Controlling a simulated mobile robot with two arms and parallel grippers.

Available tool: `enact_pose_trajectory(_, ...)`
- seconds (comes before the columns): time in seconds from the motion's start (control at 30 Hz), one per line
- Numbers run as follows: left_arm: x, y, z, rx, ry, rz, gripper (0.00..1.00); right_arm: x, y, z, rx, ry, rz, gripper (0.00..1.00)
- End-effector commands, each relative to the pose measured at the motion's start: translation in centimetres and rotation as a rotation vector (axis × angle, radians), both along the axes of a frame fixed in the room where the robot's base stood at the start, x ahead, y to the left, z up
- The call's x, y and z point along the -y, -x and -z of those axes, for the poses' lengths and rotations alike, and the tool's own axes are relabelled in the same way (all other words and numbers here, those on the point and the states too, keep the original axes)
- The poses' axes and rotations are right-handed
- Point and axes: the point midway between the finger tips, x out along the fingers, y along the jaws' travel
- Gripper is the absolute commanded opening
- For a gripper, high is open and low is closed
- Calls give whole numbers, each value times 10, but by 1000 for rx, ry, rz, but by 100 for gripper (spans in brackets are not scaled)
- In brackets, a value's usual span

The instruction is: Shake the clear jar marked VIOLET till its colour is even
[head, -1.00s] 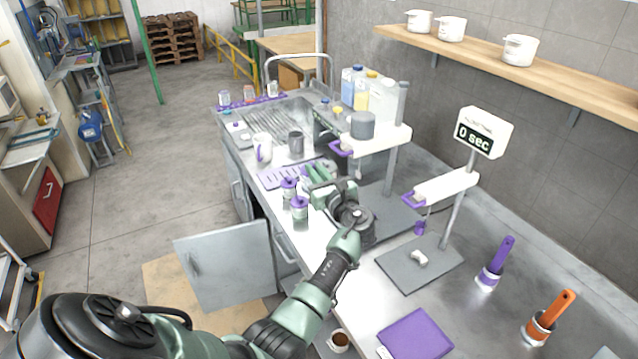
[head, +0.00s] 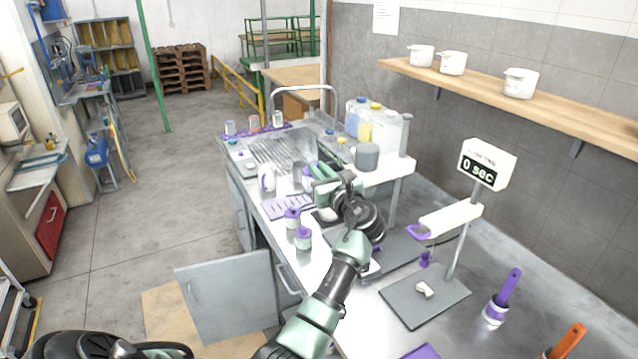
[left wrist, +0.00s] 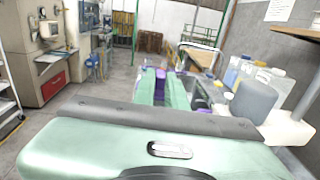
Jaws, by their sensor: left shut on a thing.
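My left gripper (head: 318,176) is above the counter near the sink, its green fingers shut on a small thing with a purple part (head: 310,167). That purple part also shows between the fingers in the left wrist view (left wrist: 160,74). The rest of the held thing is mostly hidden, and I cannot read a VIOLET mark on it. Two small pale jars with purple lids, a farther one (head: 292,218) and a nearer one (head: 303,239), stand on the counter left of my forearm; their labels are too small to read. My right gripper is not in view.
A white mug (head: 267,179) and a purple rack (head: 286,207) are near the sink. Bottles and a grey tub (head: 366,157) stand on a white platform to the right. A stand with a "0 sec" display (head: 487,164) is nearer. A cabinet door (head: 228,297) hangs open.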

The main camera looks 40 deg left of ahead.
Motion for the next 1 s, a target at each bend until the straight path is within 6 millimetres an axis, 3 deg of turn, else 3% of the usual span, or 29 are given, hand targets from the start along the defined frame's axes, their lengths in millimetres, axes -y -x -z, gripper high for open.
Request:
enact_pose_trajectory(0.03,-1,-1,-35,27,-5,-1,0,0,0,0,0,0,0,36)
enact_pose_trajectory(0.07,-1,0,-27,14,-4,0,0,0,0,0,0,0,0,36)
enact_pose_trajectory(0.1,0,0,8,-10,-3,-1,0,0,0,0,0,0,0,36)
enact_pose_trajectory(0.17,0,0,37,-5,-5,-1,0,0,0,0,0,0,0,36)
enact_pose_trajectory(0.2,-1,0,31,10,-6,-1,0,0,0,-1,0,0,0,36)
enact_pose_trajectory(0.3,-1,0,-34,31,-7,-1,0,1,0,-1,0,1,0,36)
enact_pose_trajectory(0.33,-1,0,-32,20,-5,-1,0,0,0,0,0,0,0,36)
enact_pose_trajectory(0.37,-1,0,-11,2,-4,-1,0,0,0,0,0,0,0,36)
enact_pose_trajectory(0.4,0,0,23,-12,-3,0,0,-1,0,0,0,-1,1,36)
enact_pose_trajectory(0.47,0,0,38,1,-5,-1,0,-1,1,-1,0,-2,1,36)
enact_pose_trajectory(0.53,-1,-1,-10,36,-7,0,0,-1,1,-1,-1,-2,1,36)
enact_pose_trajectory(0.6,-1,0,-35,24,-5,-1,0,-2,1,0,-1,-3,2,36)
enact_pose_trajectory(0.63,-1,0,-20,9,-3,-1,0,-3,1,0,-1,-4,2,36)
enact_pose_trajectory(0.7,0,0,33,-11,-3,0,0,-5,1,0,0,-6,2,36)
enact_pose_trajectory(0.73,0,0,38,-3,-6,-1,0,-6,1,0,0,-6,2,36)
enact_pose_trajectory(0.77,-1,0,32,10,-6,-1,0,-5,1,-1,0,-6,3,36)
enact_pose_trajectory(0.83,-1,-1,-23,37,-7,0,0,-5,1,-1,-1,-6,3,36)
enact_pose_trajectory(0.87,-1,0,-34,32,-7,-2,0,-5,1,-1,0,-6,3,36)
enact_pose_trajectory(0.9,-1,0,-27,15,-5,-1,0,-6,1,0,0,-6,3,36)
enact_pose_trajectory(0.97,0,1,23,-12,-3,0,0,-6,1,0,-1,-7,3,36)
enact_pose_trajectory(1.0,0,0,38,-5,-5,-1,0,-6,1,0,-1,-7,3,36)
